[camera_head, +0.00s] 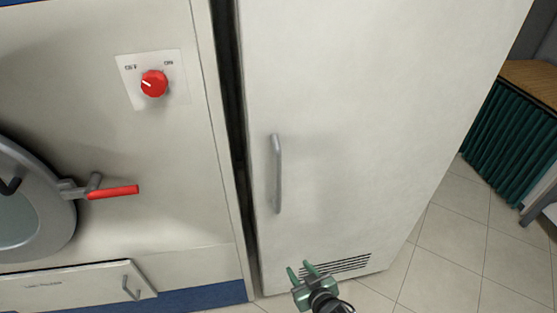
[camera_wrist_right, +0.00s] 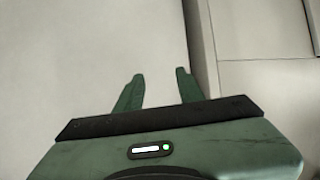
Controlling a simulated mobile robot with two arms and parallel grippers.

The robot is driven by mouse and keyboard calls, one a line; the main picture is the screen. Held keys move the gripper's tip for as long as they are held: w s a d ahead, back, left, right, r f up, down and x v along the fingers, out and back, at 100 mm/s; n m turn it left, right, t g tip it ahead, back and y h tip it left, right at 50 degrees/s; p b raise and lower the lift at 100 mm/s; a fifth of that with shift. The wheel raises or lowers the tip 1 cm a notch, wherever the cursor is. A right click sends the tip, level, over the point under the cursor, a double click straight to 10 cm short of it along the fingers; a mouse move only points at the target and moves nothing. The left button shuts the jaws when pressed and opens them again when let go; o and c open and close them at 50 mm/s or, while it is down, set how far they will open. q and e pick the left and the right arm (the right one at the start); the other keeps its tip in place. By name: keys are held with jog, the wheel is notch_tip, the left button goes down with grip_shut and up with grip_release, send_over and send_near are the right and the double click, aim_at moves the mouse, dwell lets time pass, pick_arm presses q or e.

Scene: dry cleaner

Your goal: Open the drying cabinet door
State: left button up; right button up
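The drying cabinet door (camera_head: 360,120) is a tall, plain off-white panel in the head view, and it looks closed. Its vertical grey bar handle (camera_head: 277,174) is near the left edge of the door. A vent grille (camera_head: 338,265) is low on the cabinet front. My right gripper (camera_head: 300,268) is green, open and empty, below and a little right of the handle and apart from it. In the right wrist view its two fingers (camera_wrist_right: 157,88) are spread with nothing between them. The handle does not show clearly in that view. My left gripper is not in view.
Left of the cabinet is a washing machine with a red knob (camera_head: 154,83), a red-handled round door (camera_head: 112,192) and a low drawer (camera_head: 75,287). A dark gap (camera_head: 232,100) separates the two. Tiled floor (camera_head: 445,250) is clear at right, before a green curtained counter (camera_head: 510,130).

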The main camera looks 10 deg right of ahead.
jog(key=w+a+r+t+y+p, duration=0.1)
jog(key=w+r+t, duration=0.1)
jog(key=r, duration=0.7)
jog(key=w+a+r+t, duration=0.1)
jog(key=w+r+t, duration=0.1)
jog(key=r, duration=0.8)
jog(key=t+p, duration=0.1)
jog(key=t, duration=0.1)
send_near(279, 173)
jog(key=w, duration=0.3)
jog(key=w+p, duration=0.1)
jog(key=w, duration=0.2)
jog(key=w+a+p, duration=0.1)
jog(key=w, duration=0.2)
jog(key=shift+w+a+r, duration=0.15)
jog(key=shift+w+a, duration=0.1)
jog(key=shift+w, duration=0.05)
jog(key=shift+w+a, duration=0.15)
jog(key=shift+w, duration=0.5)
grip_shut()
